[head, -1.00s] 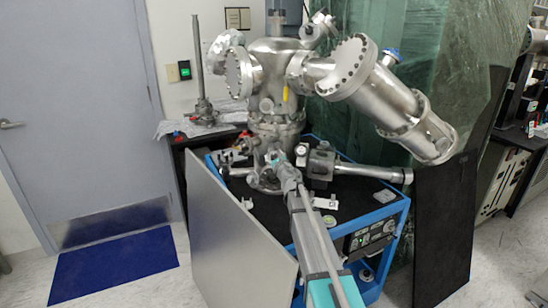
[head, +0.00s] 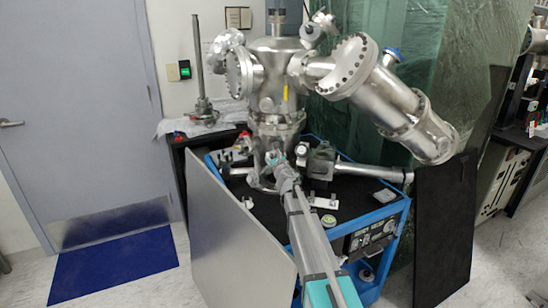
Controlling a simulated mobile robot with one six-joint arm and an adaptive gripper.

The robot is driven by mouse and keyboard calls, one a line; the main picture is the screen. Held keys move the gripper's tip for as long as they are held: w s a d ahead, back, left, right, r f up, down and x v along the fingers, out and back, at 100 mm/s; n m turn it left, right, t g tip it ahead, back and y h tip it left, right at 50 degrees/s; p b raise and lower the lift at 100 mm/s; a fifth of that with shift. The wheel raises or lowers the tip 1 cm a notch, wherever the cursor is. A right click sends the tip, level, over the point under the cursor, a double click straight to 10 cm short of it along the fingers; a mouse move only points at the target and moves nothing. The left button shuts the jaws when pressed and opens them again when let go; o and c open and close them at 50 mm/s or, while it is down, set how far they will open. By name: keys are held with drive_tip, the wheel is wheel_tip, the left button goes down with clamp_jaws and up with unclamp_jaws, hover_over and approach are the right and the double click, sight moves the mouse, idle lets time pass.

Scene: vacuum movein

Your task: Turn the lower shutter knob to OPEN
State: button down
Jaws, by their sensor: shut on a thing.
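The steel vacuum chamber (head: 276,85) stands upright on the blue-framed cart. My gripper (head: 273,160) is at the lower front of the chamber, at the end of my arm coming up from the bottom of the picture. It is shut on a small part there, at the place of the lower shutter knob. The knob is hidden by my gripper and wrist. Its markings and the way it points are too small to tell.
The cart (head: 398,215) has a black top with loose small parts. A steel tube (head: 375,172) sticks out to the right. A grey panel (head: 228,235) leans at the cart's left, and a black panel (head: 445,235) stands at its right. Floor shows at the left.

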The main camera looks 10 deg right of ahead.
drive_tip(key=shift+m+h, duration=0.4)
drive_tip(key=shift+m, duration=0.1)
drive_tip(key=shift+c, duration=1.7)
unclamp_jaws()
drive_tip(key=shift+f, duration=0.1)
drive_tip(key=shift+r+n+y, duration=0.2)
drive_tip(key=shift+n+y, duration=0.5)
drive_tip(key=shift+f+n+y, duration=0.1)
drive_tip(key=shift+n+y, duration=0.2)
